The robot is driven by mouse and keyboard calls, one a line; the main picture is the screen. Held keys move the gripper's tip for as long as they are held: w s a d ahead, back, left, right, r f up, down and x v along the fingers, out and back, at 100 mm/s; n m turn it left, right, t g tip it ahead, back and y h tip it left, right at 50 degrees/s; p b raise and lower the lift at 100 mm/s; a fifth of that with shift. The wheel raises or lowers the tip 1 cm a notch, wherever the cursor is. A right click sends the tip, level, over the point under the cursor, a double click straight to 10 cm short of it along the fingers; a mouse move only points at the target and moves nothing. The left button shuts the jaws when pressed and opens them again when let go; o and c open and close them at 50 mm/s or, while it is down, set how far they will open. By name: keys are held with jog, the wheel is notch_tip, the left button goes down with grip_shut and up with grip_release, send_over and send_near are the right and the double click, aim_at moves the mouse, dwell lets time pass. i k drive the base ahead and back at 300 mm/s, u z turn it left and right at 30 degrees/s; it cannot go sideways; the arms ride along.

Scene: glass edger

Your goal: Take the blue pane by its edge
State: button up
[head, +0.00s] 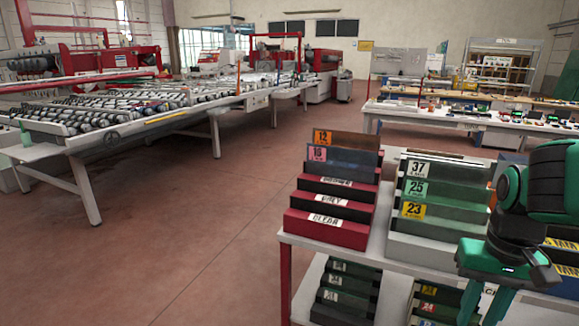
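My gripper (485,305) hangs at the lower right, below my green and black arm, in front of the rack table. Its two green fingers show apart with nothing seen between them; their tips run toward the bottom edge of the picture. I cannot make out a blue pane for certain. A stepped red rack (325,231) with labels such as CLEAR and GREY holds dark panes, the rear ones bluish-grey. A grey rack (430,251) beside it has cards 37, 25 and 23. My arm hides what stands behind it on the right.
The white rack table (375,250) has a lower shelf with more dark racks (345,291). A long roller machine (120,108) stands at the left. A white workbench (470,122) with small items is behind. The red floor (180,220) between is clear.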

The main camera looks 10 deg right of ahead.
aim_at(359, 165)
jog(key=z, duration=0.05)
jog(key=i, duration=1.15)
jog(key=z, duration=0.35)
